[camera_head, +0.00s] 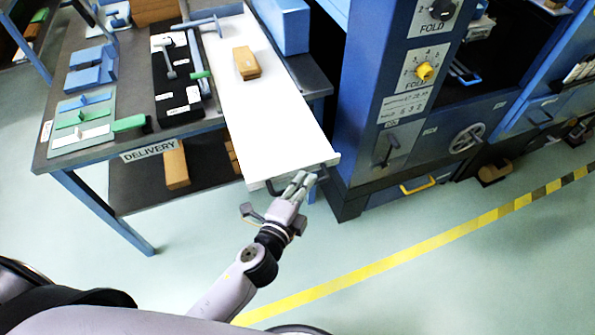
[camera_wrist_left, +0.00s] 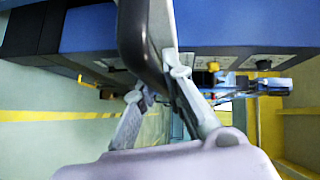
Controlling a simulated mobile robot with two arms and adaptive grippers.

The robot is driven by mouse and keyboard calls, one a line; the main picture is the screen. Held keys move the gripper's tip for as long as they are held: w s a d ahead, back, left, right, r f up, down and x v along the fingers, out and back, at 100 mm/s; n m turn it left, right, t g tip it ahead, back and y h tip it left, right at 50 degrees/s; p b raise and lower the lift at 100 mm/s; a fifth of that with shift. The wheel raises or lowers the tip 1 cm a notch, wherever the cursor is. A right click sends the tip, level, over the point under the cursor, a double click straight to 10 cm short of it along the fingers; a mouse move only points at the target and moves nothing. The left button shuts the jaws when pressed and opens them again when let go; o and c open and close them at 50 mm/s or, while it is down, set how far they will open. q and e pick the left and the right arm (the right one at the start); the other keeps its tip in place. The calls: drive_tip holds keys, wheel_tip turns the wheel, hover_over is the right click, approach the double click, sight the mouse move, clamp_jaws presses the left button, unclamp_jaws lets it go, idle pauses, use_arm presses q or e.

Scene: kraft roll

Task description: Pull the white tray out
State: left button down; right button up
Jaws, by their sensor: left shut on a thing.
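The white tray (camera_head: 262,103) is a long flat board lying on the dark table. Its front end sticks out past the table's front edge. A dark handle runs under its front edge, and a wooden block (camera_head: 246,63) lies on the tray. My left gripper (camera_head: 301,180) is at the right part of the tray's front edge, shut on the handle. In the left wrist view the dark handle (camera_wrist_left: 142,45) passes between the fingers. The fingertips are partly hidden. My right gripper is in neither view.
The delivery table (camera_head: 135,140) holds tools on a black mat and several blue pieces on the left. A blue machine cabinet (camera_head: 360,100) with knobs stands close to the tray's right. A yellow floor line (camera_head: 400,258) crosses the open floor in front.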

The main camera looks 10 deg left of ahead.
use_arm(q)
drive_tip(key=shift+s+d+f+b, duration=0.1)
drive_tip(key=shift+s+d+b, duration=0.05)
drive_tip(key=shift+s+d, duration=0.45)
drive_tip(key=shift+s+d+b, duration=0.15)
drive_tip(key=shift+s+d, duration=0.2)
drive_tip(key=shift+s, duration=0.45)
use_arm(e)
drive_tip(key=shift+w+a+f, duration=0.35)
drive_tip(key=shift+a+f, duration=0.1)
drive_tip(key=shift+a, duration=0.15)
use_arm(q)
drive_tip(key=c, duration=1.9)
unclamp_jaws()
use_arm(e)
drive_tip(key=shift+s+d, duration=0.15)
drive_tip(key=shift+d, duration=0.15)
use_arm(q)
drive_tip(key=shift+v, duration=3.8)
drive_tip(key=shift+w, duration=0.1)
